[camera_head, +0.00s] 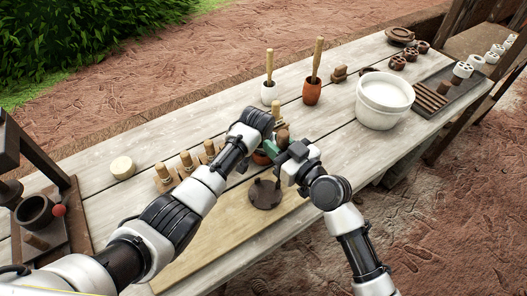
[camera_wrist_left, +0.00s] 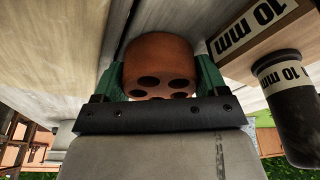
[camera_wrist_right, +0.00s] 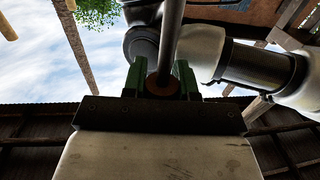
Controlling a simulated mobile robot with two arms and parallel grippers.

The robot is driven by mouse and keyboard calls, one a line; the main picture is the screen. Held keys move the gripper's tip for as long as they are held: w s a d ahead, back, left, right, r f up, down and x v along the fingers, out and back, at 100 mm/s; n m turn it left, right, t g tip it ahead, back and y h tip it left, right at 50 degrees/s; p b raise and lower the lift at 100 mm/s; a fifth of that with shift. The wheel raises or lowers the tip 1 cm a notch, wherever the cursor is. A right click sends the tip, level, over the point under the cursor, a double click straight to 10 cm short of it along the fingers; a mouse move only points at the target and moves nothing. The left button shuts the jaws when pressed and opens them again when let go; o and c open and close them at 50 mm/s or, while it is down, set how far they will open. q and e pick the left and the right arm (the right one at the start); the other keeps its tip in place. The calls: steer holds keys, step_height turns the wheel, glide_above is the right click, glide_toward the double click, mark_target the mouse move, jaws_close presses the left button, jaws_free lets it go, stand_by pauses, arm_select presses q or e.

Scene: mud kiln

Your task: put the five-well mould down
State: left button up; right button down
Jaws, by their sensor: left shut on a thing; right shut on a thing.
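The five-well mould (camera_wrist_left: 157,65) is a terracotta round block with several dark holes in its face. My left gripper (camera_wrist_left: 157,82) is shut on it, with green fingers on both sides. In the head view a reddish part of the mould (camera_head: 261,158) shows just past my left wrist, partly hidden. My right gripper (camera_head: 279,152) is beside it, shut on a tool with a grey rod (camera_wrist_right: 171,40) and a brown round end (camera_wrist_right: 162,86). The two grippers are close together above the table. I cannot tell the mould's exact height over it.
A white bucket (camera_head: 384,101) and two pots with pestles (camera_head: 312,92) stand behind. Bare planks (camera_head: 345,150) lie to the right.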

arm_select(q)
step_height(320, 180, up, 14)
stand_by(0.7)
stand_by(0.4)
step_height(320, 180, down, 4)
steer(key=m+g, duration=0.1)
steer(key=m, duration=0.4)
steer(key=m+g+h, duration=0.1)
steer(key=m, duration=0.5)
steer(key=m+g+h, duration=0.1)
steer(key=m, duration=0.5)
steer(key=shift+r+g, duration=0.2)
steer(key=shift+g, duration=0.2)
steer(key=shift+f+m, duration=0.2)
steer(key=shift+m, duration=0.2)
step_height(320, 180, down, 10)
steer(key=shift+r, duration=0.1)
